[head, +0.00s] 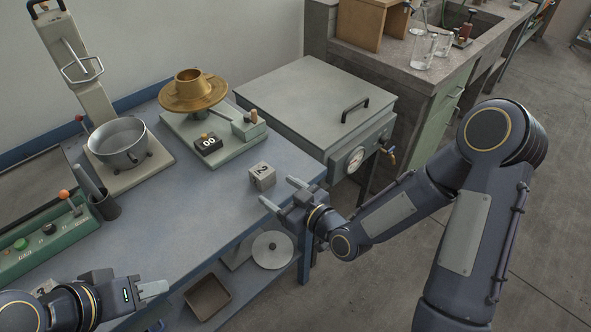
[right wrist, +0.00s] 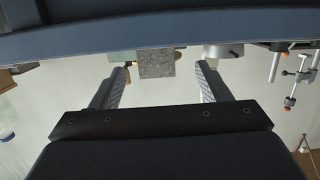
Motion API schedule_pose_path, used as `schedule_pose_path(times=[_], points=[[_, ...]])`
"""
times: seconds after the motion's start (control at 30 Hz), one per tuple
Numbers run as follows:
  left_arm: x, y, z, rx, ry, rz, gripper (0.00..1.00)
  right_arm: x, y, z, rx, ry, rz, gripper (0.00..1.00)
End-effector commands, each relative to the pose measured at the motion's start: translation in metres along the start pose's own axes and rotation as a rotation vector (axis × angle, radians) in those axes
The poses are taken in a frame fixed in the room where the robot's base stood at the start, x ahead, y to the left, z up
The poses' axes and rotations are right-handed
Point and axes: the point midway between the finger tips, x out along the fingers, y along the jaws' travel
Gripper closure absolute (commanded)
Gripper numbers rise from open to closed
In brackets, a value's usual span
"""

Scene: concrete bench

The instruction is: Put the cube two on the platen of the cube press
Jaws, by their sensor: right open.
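Cube two (head: 262,176), a grey speckled cube with a dark 2 on top, sits on the blue bench near its right front edge. In the right wrist view the cube (right wrist: 156,62) shows between and beyond the fingertips. My right gripper (head: 283,193) is open and empty, beside the cube's front right; the right wrist view shows its spread fingers (right wrist: 163,78). My left gripper (head: 152,289) is low at the left over the bench's front; its finger opening is not clear. I cannot make out the cube press or its platen for certain.
A brass-topped flow table (head: 193,92) with a 00 counter (head: 208,143) stands behind the cube. A mixer bowl (head: 118,143) and a green control box (head: 45,243) are at left. A lidded tank (head: 318,98) stands right. The bench (head: 180,215) middle is clear.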

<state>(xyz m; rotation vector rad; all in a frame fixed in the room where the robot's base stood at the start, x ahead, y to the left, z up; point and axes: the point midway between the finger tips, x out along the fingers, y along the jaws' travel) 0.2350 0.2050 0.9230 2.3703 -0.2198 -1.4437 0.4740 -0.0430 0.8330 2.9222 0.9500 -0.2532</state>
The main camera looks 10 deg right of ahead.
Motion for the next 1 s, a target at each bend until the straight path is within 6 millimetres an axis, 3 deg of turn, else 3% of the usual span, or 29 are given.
schedule_pose_path(times=[0.37, 0.63, 0.93, 1.0], points=[[-0.007, 0.003, -0.003, 0.0, 0.001, 0.0, 0.64, 0.036, -0.002, -0.005, 0.006, 0.026, -0.001, 0.3], [-0.014, 0.006, -0.007, 0.0, 0.001, 0.0, 0.64, 0.073, 0.001, -0.01, 0.007, 0.024, -0.001, 0.3], [-0.014, 0.006, -0.007, 0.0, 0.0, 0.0, 0.64, 0.08, 0.001, -0.009, 0.007, 0.024, 0.0, 0.3], [-0.014, 0.006, -0.007, 0.0, 0.0, 0.0, 0.64, 0.08, 0.001, -0.009, 0.007, 0.024, 0.0, 0.37]])
